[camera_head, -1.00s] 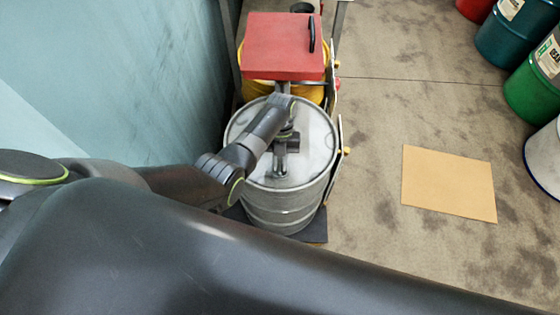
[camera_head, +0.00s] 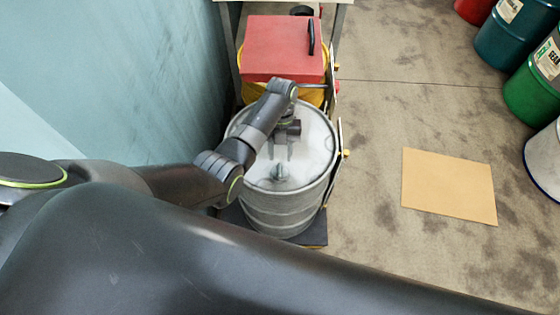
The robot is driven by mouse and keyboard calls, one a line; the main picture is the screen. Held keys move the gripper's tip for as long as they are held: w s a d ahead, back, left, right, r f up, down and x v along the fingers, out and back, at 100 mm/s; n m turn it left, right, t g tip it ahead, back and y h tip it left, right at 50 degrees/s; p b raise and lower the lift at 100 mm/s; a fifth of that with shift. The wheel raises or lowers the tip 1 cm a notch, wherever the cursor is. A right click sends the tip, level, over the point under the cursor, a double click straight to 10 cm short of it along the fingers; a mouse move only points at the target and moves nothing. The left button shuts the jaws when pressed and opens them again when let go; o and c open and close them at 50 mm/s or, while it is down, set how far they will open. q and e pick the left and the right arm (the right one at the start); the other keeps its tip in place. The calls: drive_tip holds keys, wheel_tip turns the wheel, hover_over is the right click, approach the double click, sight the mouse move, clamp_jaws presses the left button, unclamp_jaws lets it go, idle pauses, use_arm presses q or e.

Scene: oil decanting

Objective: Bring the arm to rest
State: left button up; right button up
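My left arm comes in from the left, and its gripper (camera_head: 277,153) hangs over the silver drum (camera_head: 285,212). Its two fingers point down, spread apart with nothing seen between them. A small grey fitting (camera_head: 279,173) stands on the drum's pale lid, just in front of the fingertips in the picture and apart from them. My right gripper is not in view. My own dark arm parts cover the bottom and lower left of the view.
Behind the drum is a red box (camera_head: 282,47) with a black handle, over a yellow container (camera_head: 310,94). A teal wall (camera_head: 130,80) is close on the left. A tan sheet (camera_head: 449,186) lies on open floor at right. Coloured drums, one green (camera_head: 535,92), line the right edge.

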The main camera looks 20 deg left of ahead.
use_arm(q)
drive_tip(key=shift+v, duration=1.3)
